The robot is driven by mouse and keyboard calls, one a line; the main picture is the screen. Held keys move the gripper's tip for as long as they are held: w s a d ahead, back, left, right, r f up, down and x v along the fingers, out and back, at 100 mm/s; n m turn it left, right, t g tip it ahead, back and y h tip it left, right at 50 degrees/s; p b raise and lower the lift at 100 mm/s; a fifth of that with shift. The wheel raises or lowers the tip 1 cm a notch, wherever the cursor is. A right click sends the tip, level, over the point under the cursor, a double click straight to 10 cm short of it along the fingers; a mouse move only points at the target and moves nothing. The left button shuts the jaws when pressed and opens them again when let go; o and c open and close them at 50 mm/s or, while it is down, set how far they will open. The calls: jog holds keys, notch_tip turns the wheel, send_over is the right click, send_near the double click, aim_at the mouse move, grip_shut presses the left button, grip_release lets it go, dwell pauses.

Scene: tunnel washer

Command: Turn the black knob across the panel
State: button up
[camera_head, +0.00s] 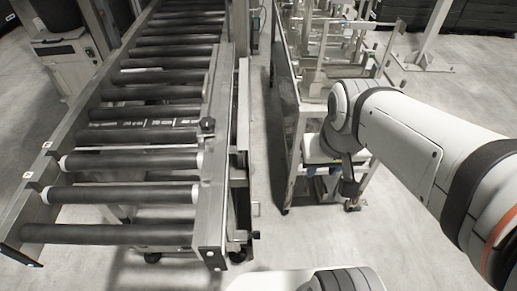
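A small black knob-like part (208,124) sits on the metal side rail of the roller conveyor (215,190), left of centre. I cannot tell for sure that it is the task's knob, and its pointer direction is too small to read. No labelled control panel shows clearly. My white arm comes in from the right, and my gripper (350,190) hangs from its end, right of centre. It is well to the right of the black part and apart from it. The fingers are small and dark, so whether they are open or shut is unclear.
A metal frame cart (292,165) stands right of the conveyor, close to my arm. A strip of bare concrete floor (262,150) lies between them. A light-coloured cabinet (68,68) stands at the upper left. More metal frames (320,50) stand at the back.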

jog(key=shift+a+f, duration=0.1)
jog(key=shift+a, duration=0.05)
jog(key=w+a+f+m+g+y+b, duration=0.1)
jog(key=w+f+m+g+y+b, duration=0.15)
jog(key=f+b, duration=0.55)
jog(key=w+a+f+m+g+y+b, duration=0.2)
jog(key=f+g+y+b, duration=0.1)
jog(key=f, duration=1)
jog(key=w+a+f+m+g+y+b, duration=0.1)
jog(key=w+f+m+g+y+b, duration=0.15)
jog(key=f+b, duration=0.55)
jog(key=m+t+y+b, duration=0.6)
jog(key=m+y+b, duration=0.4)
jog(key=m+b, duration=0.1)
send_near(254, 235)
jog(key=shift+a, duration=3.55)
jog(key=shift+w+r, duration=0.15)
jog(key=shift+w, duration=0.3)
jog(key=shift+c, duration=0.3)
grip_shut()
jog(key=shift+a, duration=0.1)
